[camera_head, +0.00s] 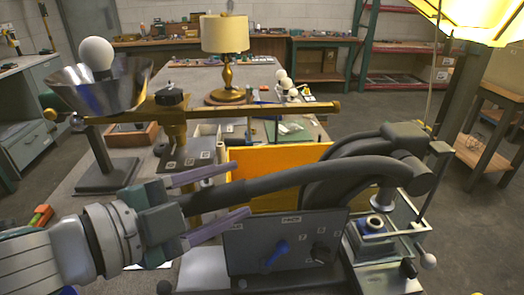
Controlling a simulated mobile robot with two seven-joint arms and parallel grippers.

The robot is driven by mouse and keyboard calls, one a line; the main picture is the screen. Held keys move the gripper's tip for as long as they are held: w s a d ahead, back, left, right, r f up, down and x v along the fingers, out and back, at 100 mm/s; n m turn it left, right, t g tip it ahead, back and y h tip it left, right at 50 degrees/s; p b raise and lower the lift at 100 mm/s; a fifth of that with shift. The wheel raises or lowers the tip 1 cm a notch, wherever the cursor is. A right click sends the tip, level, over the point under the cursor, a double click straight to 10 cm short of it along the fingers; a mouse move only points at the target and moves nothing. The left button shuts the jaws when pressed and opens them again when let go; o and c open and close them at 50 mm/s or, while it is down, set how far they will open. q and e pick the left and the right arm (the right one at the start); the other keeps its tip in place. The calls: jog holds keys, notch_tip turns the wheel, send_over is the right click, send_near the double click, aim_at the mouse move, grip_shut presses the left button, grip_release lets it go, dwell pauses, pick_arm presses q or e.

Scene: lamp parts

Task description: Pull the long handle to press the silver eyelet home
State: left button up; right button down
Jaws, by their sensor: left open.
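The long dark grey handle (290,180) runs left from the press head (404,135) and lies nearly level. My left gripper (240,190) comes in from the left with its two purple fingers apart, one above and one below the handle's left part. The fingers look open around it, and I cannot tell whether they touch it. A silver flanged piece (383,201) shows under the press head, above a small ring (374,222) on the press base. I cannot tell for certain which is the eyelet. My right gripper is not in view.
A dark control panel (285,243) with a blue knob stands below the handle. An orange-yellow panel (265,165) stands behind it. A brass lamp (225,50), a metal bowl with a white bulb (96,54), and a brass bar (270,108) stand further back. Open floor lies right.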

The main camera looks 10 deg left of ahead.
pick_arm(q)
jog(key=shift+w+d+f, duration=0.1)
jog(key=shift+w+d, duration=0.05)
jog(key=shift+w, duration=0.05)
grip_shut()
dwell(0.5)
dwell(0.9)
